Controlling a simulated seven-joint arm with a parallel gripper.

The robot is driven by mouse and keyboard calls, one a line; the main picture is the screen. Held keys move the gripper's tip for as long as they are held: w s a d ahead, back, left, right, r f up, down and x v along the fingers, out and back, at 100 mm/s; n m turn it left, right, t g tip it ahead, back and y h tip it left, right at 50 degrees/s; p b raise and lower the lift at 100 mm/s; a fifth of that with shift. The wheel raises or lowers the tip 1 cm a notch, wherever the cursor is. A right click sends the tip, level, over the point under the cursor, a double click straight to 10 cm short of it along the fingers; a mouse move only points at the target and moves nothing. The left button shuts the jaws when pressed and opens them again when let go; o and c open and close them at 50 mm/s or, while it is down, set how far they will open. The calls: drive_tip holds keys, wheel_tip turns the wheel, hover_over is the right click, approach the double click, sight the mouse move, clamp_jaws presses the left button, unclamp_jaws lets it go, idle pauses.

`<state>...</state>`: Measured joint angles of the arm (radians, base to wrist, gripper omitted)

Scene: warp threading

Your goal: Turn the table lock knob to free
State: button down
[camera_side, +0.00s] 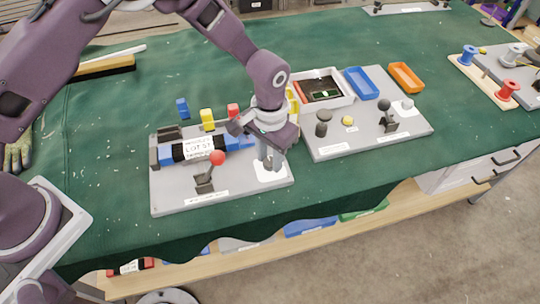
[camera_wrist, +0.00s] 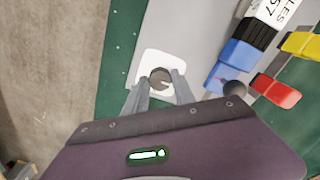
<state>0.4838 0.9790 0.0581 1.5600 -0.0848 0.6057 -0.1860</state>
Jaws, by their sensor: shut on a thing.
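The lock knob (camera_wrist: 160,78) is a dark round knob on a white square plate (camera_wrist: 147,60) in the wrist view. A light pointer mark shows on its top. My gripper (camera_wrist: 160,82) is around the knob, one finger on each side, and shut on it. In the side view my gripper (camera_side: 270,163) points down at the white plate (camera_side: 272,175) on the right end of the grey board (camera_side: 225,200). The knob is mostly hidden there by the fingers.
Blue (camera_side: 182,108), yellow (camera_side: 207,119) and red (camera_side: 233,110) blocks lie behind. A second board (camera_side: 405,127) with knobs and a tray is at right.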

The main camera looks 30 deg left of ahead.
sight(270, 161)
idle(0.4)
drive_tip(key=c, duration=1)
unclamp_jaws()
drive_tip(key=shift+c, duration=0.2)
drive_tip(key=shift+r, duration=0.1)
wheel_tip(270, 161, up, 7)
